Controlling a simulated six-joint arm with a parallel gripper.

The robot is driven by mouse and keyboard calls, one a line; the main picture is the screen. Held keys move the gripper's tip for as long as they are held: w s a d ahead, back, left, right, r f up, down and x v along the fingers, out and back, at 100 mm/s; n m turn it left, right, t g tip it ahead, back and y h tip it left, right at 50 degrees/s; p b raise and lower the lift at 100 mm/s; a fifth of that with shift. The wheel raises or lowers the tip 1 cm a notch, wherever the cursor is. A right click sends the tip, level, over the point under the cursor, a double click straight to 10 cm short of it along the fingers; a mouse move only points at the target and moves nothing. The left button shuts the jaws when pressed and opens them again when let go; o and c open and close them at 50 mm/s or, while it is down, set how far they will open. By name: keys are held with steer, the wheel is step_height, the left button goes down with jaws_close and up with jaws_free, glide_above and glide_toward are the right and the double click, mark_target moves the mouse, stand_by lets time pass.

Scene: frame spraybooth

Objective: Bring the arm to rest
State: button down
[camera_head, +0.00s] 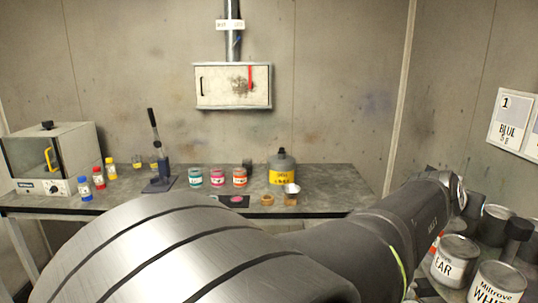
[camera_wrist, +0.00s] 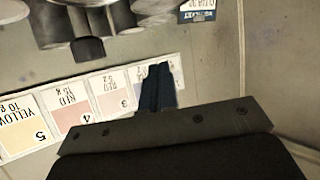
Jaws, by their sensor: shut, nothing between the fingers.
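My arm crosses the front of the camera_head view and reaches to the right side, over the cans there. Its wrist end is up at the right; the fingers cannot be made out clearly there. In the camera_wrist view my gripper (camera_wrist: 158,72) is shut, with its dark fingers together and nothing between them. The fingers point toward a row of colour cards (camera_wrist: 75,118) on the wall, which appears upside down. I cannot tell the gap between fingertips and wall.
Cans labelled EAR (camera_head: 452,262) and WHI (camera_head: 497,284) stand at the lower right near my arm. The back bench (camera_head: 335,188) bears an oven (camera_head: 50,160), a lever press (camera_head: 158,165), several jars and a yellow-banded container (camera_head: 282,170). A metal box (camera_head: 232,86) hangs above.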

steer(key=a+f+n+g+y, duration=0.1)
steer(key=a+f+g+y, duration=0.1)
steer(key=a+f+y, duration=0.1)
step_height(320, 180, down, 2)
steer(key=shift+s+a+f+n, duration=0.25)
steer(key=shift+a+n, duration=0.15)
steer(key=shift+a, duration=0.15)
